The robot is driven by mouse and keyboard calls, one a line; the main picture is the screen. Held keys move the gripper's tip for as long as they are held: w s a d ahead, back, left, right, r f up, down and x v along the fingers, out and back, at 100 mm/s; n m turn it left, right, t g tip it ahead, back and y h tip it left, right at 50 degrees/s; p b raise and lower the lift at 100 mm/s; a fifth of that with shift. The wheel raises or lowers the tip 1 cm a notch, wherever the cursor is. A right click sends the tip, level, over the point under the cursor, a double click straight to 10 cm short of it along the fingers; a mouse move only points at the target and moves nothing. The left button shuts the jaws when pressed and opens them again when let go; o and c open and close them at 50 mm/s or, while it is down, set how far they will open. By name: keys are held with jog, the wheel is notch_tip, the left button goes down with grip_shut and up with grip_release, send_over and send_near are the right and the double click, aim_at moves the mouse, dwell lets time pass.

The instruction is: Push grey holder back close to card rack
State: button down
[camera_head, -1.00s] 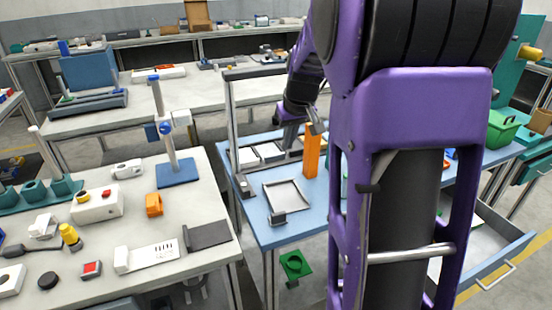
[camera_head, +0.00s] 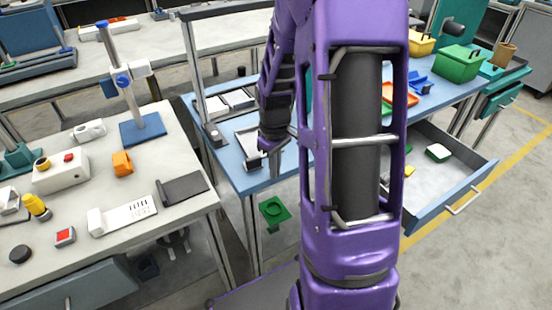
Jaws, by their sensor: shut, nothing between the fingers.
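A small dark grey block, likely the grey holder (camera_head: 254,163), stands at the front edge of the blue table, at the near side of a shallow silver tray (camera_head: 243,141). A low rack with white panels, likely the card rack (camera_head: 212,106), lies farther back on the same table. My gripper (camera_head: 275,166) points down just right of the grey block, over the table's front part. Its fingers look shut and empty. I cannot tell whether they touch the block. My purple hand hides part of the tray.
A grey upright frame (camera_head: 195,75) stands at the blue table's left. The white table (camera_head: 170,200) at left carries several items. An open drawer (camera_head: 450,185) juts out at right. A green square piece (camera_head: 273,210) is below the blue table's front edge.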

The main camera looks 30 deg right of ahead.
aim_at(243, 157)
jog(key=shift+w+a+r, duration=0.1)
jog(key=shift+w+a, duration=0.2)
jog(key=shift+w, duration=0.6)
jog(key=shift+w+a+r, duration=0.1)
jog(key=shift+w+a, duration=0.2)
jog(key=shift+w, duration=0.55)
jog(key=w+a, duration=0.1)
jog(key=w, duration=0.1)
jog(key=w+a+p, duration=0.1)
jog(key=w, duration=0.2)
jog(key=w+a, duration=0.1)
jog(key=w, duration=0.2)
jog(key=shift+w, duration=0.2)
jog(key=shift+s, duration=0.1)
